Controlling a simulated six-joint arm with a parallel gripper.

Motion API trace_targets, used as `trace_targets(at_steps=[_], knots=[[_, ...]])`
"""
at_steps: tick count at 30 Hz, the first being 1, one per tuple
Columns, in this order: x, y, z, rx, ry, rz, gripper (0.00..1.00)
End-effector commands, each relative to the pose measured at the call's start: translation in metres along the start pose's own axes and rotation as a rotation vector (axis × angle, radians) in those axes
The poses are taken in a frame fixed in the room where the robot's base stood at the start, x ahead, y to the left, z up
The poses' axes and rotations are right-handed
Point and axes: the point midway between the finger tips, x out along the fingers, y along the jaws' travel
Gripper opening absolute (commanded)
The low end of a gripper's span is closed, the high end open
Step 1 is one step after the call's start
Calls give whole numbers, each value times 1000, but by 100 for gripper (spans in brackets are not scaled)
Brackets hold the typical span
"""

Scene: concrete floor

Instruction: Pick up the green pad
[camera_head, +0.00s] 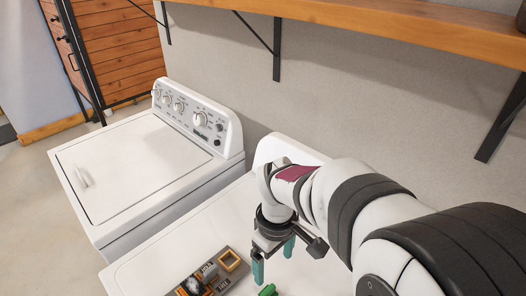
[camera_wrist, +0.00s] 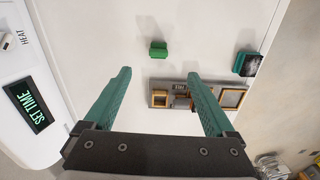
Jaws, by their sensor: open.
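A small bright green block (camera_wrist: 158,49), which looks like the green pad, lies on the white appliance top (camera_wrist: 100,30) in the wrist view. A green piece (camera_head: 267,290) shows at the bottom edge of the head view, partly cut off; it seems to be the same one. My gripper (camera_head: 273,258) has teal fingers pointing down above the white top. In the wrist view my gripper (camera_wrist: 159,73) is open and empty, and the green block appears beyond the gap between its fingertips, apart from both.
A grey organizer (camera_wrist: 158,99) with yellow-orange framed parts lies near the green block, partly behind a finger. A teal-edged dark item (camera_wrist: 246,63) sits to the right. A washer (camera_head: 140,165) stands left; a wooden shelf (camera_head: 400,20) overhangs the wall.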

Motion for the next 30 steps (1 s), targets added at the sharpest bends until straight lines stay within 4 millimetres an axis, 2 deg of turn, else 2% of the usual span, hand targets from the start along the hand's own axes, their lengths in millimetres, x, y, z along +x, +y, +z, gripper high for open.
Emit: trace_targets(at_steps=[2, 9, 12, 16, 21, 24, 30], knots=[[14, 2, -6, -46, -6, 2, 90], [81, 1, -5, -45, -9, 0, 90], [100, 2, -5, -44, -6, 1, 90], [116, 2, -7, -43, -5, 2, 90], [150, 1, -14, -43, -7, 1, 90], [160, 2, -14, -41, -5, 2, 90], [162, 2, -14, -40, -2, 4, 90]])
